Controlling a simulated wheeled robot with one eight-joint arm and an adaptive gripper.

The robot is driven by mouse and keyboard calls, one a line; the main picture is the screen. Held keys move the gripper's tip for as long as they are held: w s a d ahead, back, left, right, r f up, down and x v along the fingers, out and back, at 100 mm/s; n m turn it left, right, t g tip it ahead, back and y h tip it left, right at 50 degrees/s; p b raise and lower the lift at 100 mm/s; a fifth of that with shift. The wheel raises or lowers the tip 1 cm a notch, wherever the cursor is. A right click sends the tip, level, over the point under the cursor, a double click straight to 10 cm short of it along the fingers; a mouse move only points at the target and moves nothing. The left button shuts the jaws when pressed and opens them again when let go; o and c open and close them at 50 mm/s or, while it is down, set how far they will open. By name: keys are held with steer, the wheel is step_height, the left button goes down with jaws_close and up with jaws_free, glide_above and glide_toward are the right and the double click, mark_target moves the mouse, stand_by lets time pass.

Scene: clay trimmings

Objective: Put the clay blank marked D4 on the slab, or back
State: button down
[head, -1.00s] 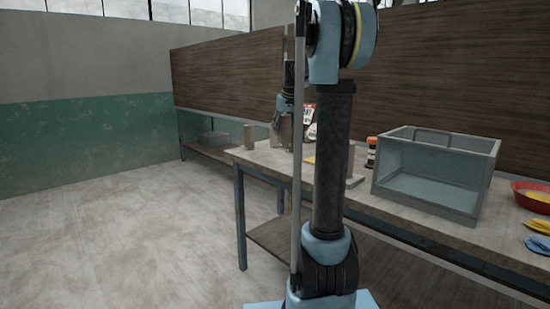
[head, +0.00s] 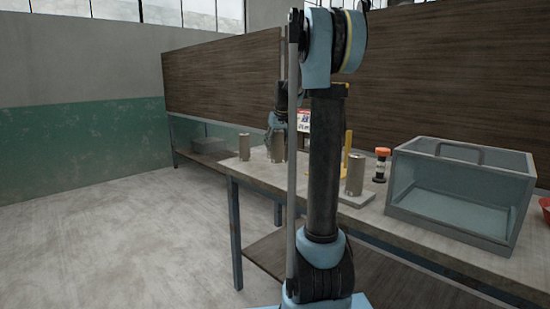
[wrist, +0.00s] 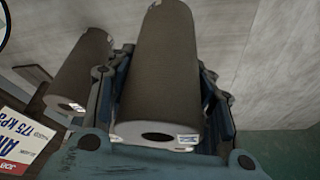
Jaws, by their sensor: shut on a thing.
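My gripper (head: 277,138) is at the far left part of the workbench, shut on a grey-brown clay cylinder (head: 278,150). In the wrist view this held cylinder (wrist: 165,60) lies between the two fingers, with a dark hole and a small label on its near end. The label is too blurred to read, so I cannot tell whether it is D4. A second cylinder (head: 244,146) stands to the left and is apart from the gripper. A third cylinder (head: 355,172) stands upright on a grey slab (head: 352,200) to the right of my arm.
A clear-sided box with a handle (head: 460,160) stands right of the slab. A small jar with an orange lid (head: 381,160) is between them. A printed card (wrist: 22,138) is near the gripper. A red bowl (head: 545,208) is at the right edge. My arm hides the bench middle.

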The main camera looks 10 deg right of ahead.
mark_target(276, 153)
steer(key=shift+s+d+f, duration=0.1)
steer(key=shift+f, duration=2.25)
steer(key=c, duration=0.7)
jaws_free()
steer(key=shift+c, duration=0.2)
